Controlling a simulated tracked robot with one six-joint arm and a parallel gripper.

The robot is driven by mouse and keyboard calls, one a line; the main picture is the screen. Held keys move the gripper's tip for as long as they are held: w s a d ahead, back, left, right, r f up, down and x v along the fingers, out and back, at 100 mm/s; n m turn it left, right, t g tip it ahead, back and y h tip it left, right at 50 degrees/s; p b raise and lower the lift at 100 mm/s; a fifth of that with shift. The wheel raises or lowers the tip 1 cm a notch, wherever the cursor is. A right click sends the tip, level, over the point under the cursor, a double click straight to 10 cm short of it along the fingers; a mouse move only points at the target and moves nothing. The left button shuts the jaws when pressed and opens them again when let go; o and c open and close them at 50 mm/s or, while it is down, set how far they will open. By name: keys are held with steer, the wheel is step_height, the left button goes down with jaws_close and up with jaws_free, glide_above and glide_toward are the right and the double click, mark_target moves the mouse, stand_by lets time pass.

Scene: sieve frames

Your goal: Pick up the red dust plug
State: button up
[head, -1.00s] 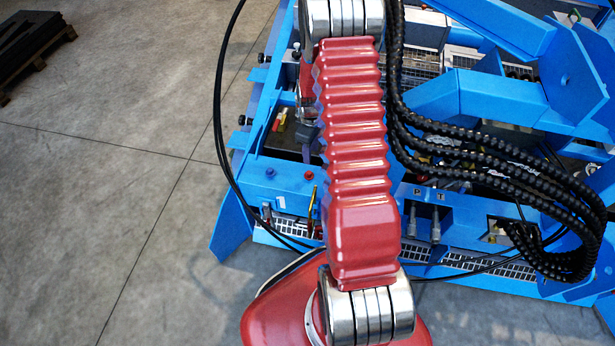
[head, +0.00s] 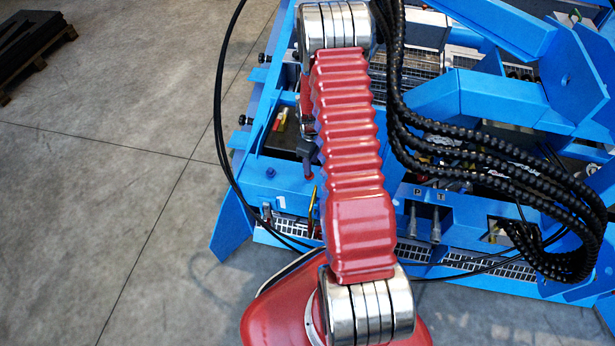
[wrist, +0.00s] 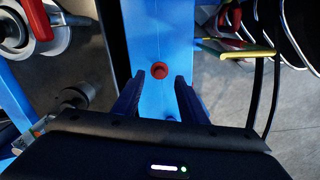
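The red dust plug (wrist: 160,70) sits on the blue frame in the wrist view, its round top facing the camera with a dark centre. My gripper (wrist: 160,78) is open, with one dark blue finger on each side of the plug in the picture. The fingertips show a gap to the plug on both sides, and nothing is held. I cannot tell how far the tips are above it. In the head view my gripper (head: 309,156) is a dark shape left of my red arm, over the blue beam, and largely covers the plug.
A yellow-handled tool (wrist: 238,52) lies right of the plug in the wrist view. Black hoses (head: 470,165) run right of my arm. Open concrete floor (head: 110,130) is at the left.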

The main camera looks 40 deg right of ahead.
steer(key=shift+w+a+f, duration=0.1)
steer(key=shift+w+f, duration=0.05)
steer(key=shift+f, duration=2.4)
steer(key=shift+c, duration=0.5)
jaws_close()
